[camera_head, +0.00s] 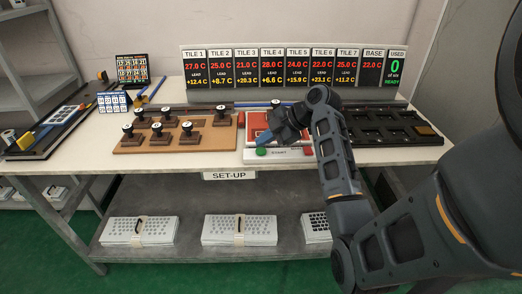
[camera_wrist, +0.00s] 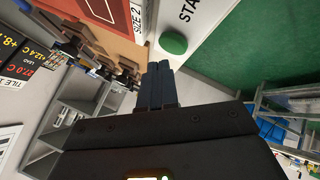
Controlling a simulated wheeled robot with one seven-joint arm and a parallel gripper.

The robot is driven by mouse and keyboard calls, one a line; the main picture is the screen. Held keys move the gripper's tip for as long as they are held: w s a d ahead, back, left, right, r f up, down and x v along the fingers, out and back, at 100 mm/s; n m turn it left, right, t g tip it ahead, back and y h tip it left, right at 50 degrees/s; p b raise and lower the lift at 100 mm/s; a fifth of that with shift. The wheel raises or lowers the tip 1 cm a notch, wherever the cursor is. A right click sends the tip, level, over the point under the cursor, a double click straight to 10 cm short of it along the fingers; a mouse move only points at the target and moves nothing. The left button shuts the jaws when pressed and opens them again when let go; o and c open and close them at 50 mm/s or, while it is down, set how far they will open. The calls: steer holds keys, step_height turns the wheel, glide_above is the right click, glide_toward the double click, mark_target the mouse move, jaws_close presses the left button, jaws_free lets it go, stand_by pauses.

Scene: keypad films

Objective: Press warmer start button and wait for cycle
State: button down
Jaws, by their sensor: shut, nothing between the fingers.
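The warmer (camera_head: 247,156) is a white-fronted unit with a red top, in the middle of the table. A green button (camera_head: 262,152) sits at the left of its front, beside the START lettering; it also shows as a round green button (camera_wrist: 173,42) in the wrist view. A red button (camera_head: 308,151) is at the right of the front. My gripper (camera_head: 264,145) is shut and empty, over the warmer's front close to the green button. In the wrist view the blue-grey fingertips (camera_wrist: 158,66) lie just below the button in the picture; I cannot tell whether they touch it.
A wooden board (camera_head: 150,149) with several dark-handled stamps stands left of the warmer, and a black tray (camera_head: 385,140) with recesses stands right. A display board (camera_head: 290,68) behind shows tile temperatures and a green 0 with READY. White keypads (camera_head: 240,229) lie on the lower shelf.

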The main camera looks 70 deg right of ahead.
mark_target(264, 151)
steer(key=shift+f, duration=0.15)
stand_by(0.4)
steer(key=shift+f+b, duration=0.3)
steer(key=shift+b, duration=0.05)
steer(key=shift+f+b, duration=0.35)
steer(key=shift+f, duration=0.05)
stand_by(0.6)
steer(key=shift+r, duration=0.15)
steer(key=shift+r+p, duration=0.6)
steer(key=shift+r, duration=0.1)
steer(key=shift+r+p, duration=1.8)
steer(key=shift+r, duration=0.75)
steer(key=shift+f, duration=0.1)
